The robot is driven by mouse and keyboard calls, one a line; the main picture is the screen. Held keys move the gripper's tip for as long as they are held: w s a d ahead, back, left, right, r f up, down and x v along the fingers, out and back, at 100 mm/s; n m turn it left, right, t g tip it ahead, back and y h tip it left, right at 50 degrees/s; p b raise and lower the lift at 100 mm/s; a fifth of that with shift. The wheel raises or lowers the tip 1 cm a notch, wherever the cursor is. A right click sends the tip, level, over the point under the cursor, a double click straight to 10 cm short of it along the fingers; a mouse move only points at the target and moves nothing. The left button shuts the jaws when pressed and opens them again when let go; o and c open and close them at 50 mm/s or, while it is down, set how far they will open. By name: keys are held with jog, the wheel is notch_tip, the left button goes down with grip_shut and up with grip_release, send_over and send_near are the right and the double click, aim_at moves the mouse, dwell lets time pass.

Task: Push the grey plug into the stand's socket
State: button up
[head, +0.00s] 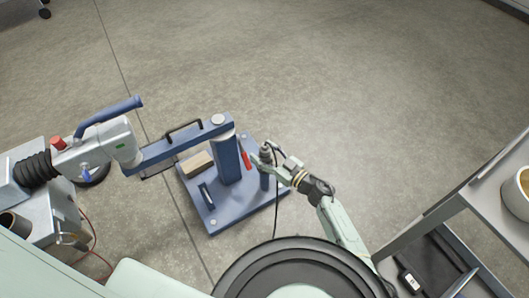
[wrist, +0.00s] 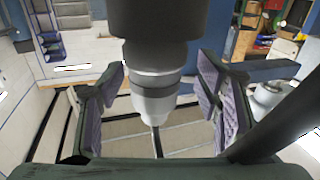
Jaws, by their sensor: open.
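The blue stand (head: 228,160) rises from a blue base plate on the floor. A grey plug (head: 265,153) with a dark part stands above a short blue post (head: 264,181) at the base plate's right side. My gripper (head: 272,157) reaches it from the right. In the wrist view, a dark and light grey cylinder, seemingly the plug (wrist: 155,82), is between the purple-padded fingers of my gripper (wrist: 163,88). The fingers are open, with gaps on both sides. The socket's opening is hidden, and I cannot tell how deep the plug sits.
A grey machine arm with a blue handle (head: 122,108) joins the stand's horizontal blue beam (head: 185,146) at left. A wooden block (head: 197,163) and a red item (head: 246,160) are near the column. A shelf cart (head: 455,205) stands at right. The floor behind is clear.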

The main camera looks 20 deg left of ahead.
notch_tip(320, 180, up, 10)
jog(key=shift+r, duration=0.1)
dwell(0.5)
dwell(0.4)
